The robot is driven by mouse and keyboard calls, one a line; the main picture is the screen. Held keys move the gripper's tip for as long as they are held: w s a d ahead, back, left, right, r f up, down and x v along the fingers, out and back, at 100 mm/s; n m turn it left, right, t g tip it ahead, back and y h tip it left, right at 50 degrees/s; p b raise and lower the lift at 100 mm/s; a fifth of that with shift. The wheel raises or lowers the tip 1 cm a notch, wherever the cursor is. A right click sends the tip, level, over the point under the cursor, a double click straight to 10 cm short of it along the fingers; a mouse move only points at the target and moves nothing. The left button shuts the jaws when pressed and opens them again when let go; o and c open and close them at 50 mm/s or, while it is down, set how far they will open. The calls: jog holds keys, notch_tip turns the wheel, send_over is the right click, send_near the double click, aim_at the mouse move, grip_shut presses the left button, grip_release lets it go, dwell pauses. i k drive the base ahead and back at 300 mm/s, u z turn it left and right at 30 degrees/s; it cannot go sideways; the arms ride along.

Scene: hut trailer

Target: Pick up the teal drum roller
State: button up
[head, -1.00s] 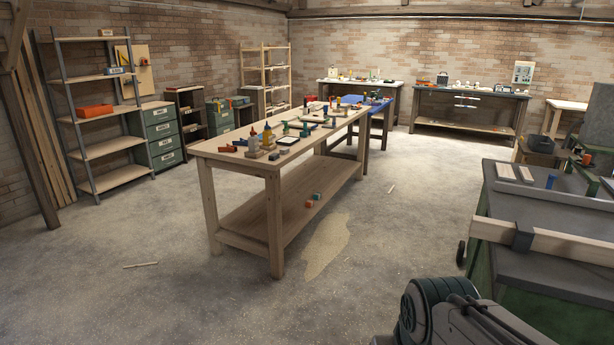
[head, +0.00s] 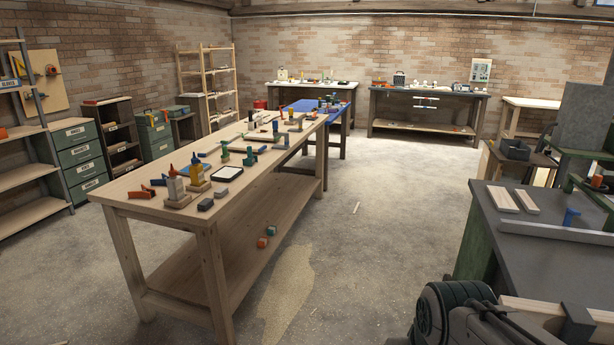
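I cannot single out the teal drum roller for sure at this size. A small teal piece (head: 270,230) lies on the lower shelf of the long wooden workbench (head: 150,207), next to a small orange-red piece (head: 262,243). Several teal-green upright items, such as one near the middle of the bench top (head: 249,157), stand among the tools. My gripper is not in view; only a dark, rounded part of my own arm shows at the bottom right.
A dark green workbench (head: 540,255) with planks stands close on the right. A blue table (head: 335,117) adjoins the wooden bench's far end. Shelves and green drawers (head: 80,160) line the left. Concrete floor is open between the wooden bench and the right-hand workbench.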

aim_at(251, 159)
jog(key=z, duration=0.05)
jog(key=i, duration=1.6)
jog(key=u, duration=0.25)
jog(key=i, duration=1.65)
jog(key=u, duration=0.4)
jog(key=i, duration=1.3)
jog(key=u, duration=0.25)
